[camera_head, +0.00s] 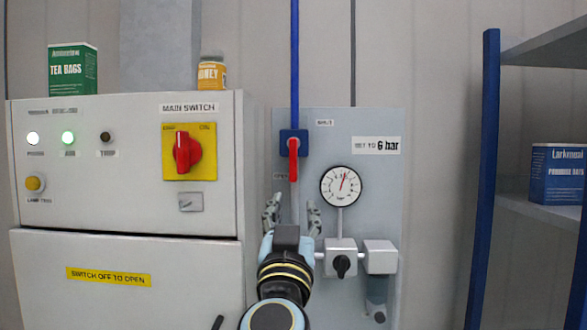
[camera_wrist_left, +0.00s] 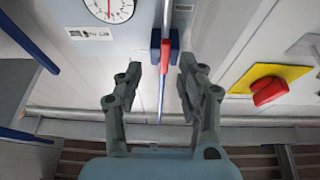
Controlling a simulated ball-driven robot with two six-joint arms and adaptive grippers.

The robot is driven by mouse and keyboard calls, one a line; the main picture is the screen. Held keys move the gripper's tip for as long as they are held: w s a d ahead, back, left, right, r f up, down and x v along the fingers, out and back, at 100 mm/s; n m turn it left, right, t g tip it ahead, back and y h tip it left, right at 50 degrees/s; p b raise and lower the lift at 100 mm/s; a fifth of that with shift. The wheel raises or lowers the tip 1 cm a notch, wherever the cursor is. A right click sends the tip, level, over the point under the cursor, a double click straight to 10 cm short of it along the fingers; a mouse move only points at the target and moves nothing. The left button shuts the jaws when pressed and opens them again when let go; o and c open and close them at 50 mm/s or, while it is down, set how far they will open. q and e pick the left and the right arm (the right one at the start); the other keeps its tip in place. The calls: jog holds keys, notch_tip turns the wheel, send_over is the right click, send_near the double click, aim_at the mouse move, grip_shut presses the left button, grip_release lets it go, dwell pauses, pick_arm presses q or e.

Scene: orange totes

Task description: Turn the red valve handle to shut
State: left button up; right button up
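The red valve handle (camera_head: 294,160) hangs straight down from a blue valve body (camera_head: 293,136), in line with the blue pipe above it. My left gripper (camera_head: 294,203) is open and empty just below the handle, its fingers pointing up on either side of the handle's line. In the left wrist view, the red handle (camera_wrist_left: 166,58) lies between the open fingertips of my left gripper (camera_wrist_left: 160,67). I cannot tell how much depth separates them. Part of the small label left of the handle is hidden. My right gripper is in neither view.
A pressure gauge (camera_head: 341,186) and a black knob (camera_head: 342,265) sit right of the gripper. A switch cabinet (camera_head: 130,215) with a red main switch (camera_head: 187,153) stands left. A blue-posted shelf (camera_head: 483,180) stands right. Bare wall lies between panel and shelf.

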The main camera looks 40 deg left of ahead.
aim_at(293, 174)
pick_arm(q)
jog(key=x, duration=0.3)
jog(key=r+x, duration=0.1)
jog(key=x, duration=0.3)
jog(key=s+x, duration=0.1)
jog(key=x, duration=0.3)
jog(key=shift+w+a+r, duration=0.1)
jog(key=shift+a+r, duration=0.2)
jog(key=shift+c, duration=0.3)
grip_shut()
